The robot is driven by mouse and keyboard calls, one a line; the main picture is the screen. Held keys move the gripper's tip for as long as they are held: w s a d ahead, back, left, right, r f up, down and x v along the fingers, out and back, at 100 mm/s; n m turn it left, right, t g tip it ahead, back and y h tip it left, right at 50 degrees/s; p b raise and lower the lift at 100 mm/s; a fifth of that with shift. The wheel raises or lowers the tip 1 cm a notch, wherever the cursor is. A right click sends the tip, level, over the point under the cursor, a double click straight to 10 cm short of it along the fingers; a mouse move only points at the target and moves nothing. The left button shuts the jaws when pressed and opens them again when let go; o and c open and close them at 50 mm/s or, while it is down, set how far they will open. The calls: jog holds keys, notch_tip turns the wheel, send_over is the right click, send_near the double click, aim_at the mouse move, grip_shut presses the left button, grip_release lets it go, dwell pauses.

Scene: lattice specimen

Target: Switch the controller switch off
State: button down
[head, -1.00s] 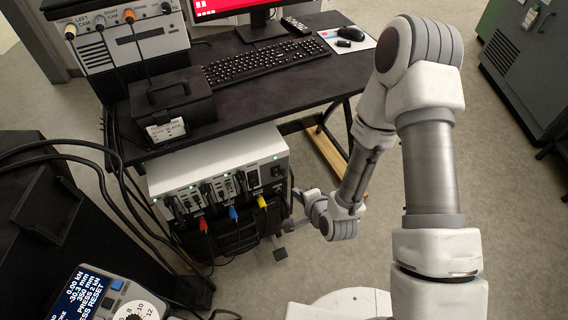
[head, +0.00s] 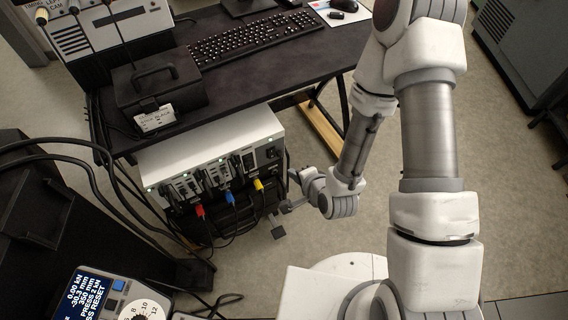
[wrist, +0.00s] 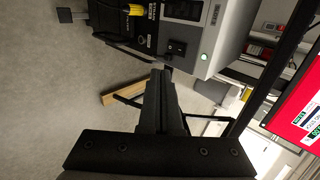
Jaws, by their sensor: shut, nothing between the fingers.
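The controller (head: 225,133) is a white-topped box with a dark front, under the desk in the head view. Green lights and red, blue and yellow plugs show on its front. The black controller switch (head: 272,153) sits near the front's right end. In the wrist view the controller (wrist: 228,40) is turned sideways, with the switch (wrist: 176,49) beside a lit green light. My gripper (wrist: 162,72) is shut and empty, its tips just below the switch in that picture. I cannot tell whether they touch the panel. In the head view my gripper (head: 286,206) is small, right of the controller front.
Cables hang from the plugs below the controller. The black desk (head: 300,75) above carries a keyboard (head: 245,38) and a black case (head: 160,88). A display panel (head: 100,295) stands at lower left.

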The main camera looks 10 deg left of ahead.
jog(key=shift+b+x, duration=1.25)
jog(key=shift+b, duration=1.05)
jog(key=b, duration=0.3)
send_near(273, 156)
jog(key=x, duration=0.5)
jog(key=shift+w+a+f, duration=0.25)
jog(key=shift+a, duration=0.05)
jog(key=shift+f, duration=0.1)
